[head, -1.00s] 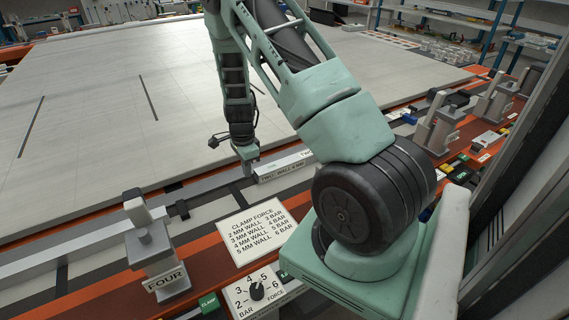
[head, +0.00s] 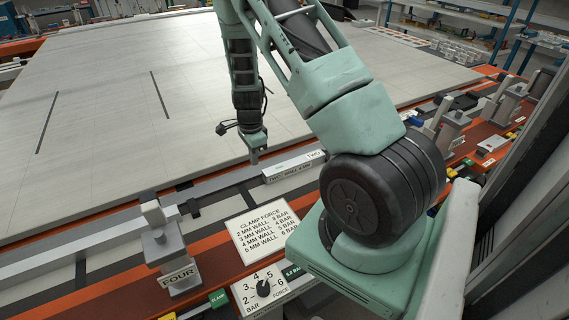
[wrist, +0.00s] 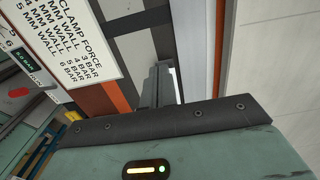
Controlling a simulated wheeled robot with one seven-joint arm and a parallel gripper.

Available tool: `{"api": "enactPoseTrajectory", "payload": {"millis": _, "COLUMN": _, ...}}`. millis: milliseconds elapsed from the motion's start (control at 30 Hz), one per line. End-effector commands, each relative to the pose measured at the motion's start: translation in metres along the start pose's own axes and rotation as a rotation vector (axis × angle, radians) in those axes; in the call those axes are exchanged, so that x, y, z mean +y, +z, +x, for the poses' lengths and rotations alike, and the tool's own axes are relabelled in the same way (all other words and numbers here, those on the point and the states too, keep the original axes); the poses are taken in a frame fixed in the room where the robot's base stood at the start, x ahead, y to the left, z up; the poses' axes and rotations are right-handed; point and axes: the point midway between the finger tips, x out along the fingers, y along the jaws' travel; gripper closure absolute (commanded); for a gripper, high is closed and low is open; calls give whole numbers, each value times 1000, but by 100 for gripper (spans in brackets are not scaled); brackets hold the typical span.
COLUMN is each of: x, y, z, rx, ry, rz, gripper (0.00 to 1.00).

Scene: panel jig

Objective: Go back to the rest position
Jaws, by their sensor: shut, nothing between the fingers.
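My gripper (head: 254,157) hangs at the end of my green arm in the head view, pointing down near the left end of a labelled metal bar (head: 295,167). It is shut and holds nothing. In the wrist view the dark fingers (wrist: 162,85) show together beyond the black-edged green housing, over the rail and strip area. The exact height of the fingertips above the bar is hard to tell.
A clamp post marked FOUR (head: 172,252) stands at the front left. A clamp force sign (head: 263,233) and a dial panel (head: 264,288) lie in front. A large pale panel (head: 120,100) fills the back left. More clamp posts (head: 450,130) stand at right.

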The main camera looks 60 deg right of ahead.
Motion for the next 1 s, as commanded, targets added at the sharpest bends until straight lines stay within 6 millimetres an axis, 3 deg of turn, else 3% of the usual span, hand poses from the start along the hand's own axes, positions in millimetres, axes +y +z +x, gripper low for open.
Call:
{"api": "enactPoseTrajectory", "payload": {"millis": 367, "x": 0, "y": 4, "z": -2, "rx": -4, "ry": -1, "rz": -13, "gripper": 100}}
{"api": "enactPoseTrajectory", "payload": {"millis": 467, "x": 6, "y": 33, "z": -16, "rx": -31, "ry": -4, "rz": -119, "gripper": 100}}
{"api": "enactPoseTrajectory", "payload": {"millis": 567, "x": 22, "y": 83, "z": -42, "rx": -75, "ry": -7, "rz": -329, "gripper": 100}}
{"api": "enactPoseTrajectory", "payload": {"millis": 667, "x": 54, "y": 141, "z": -74, "rx": -124, "ry": -13, "rz": -610, "gripper": 100}}
{"api": "enactPoseTrajectory", "payload": {"millis": 800, "x": 116, "y": 210, "z": -119, "rx": -174, "ry": -27, "rz": -1046, "gripper": 100}}
{"api": "enactPoseTrajectory", "payload": {"millis": 867, "x": 150, "y": 232, "z": -138, "rx": -187, "ry": -35, "rz": -1247, "gripper": 100}}
{"api": "enactPoseTrajectory", "payload": {"millis": 1000, "x": 238, "y": 264, "z": -177, "rx": -190, "ry": -54, "rz": -1759, "gripper": 100}}
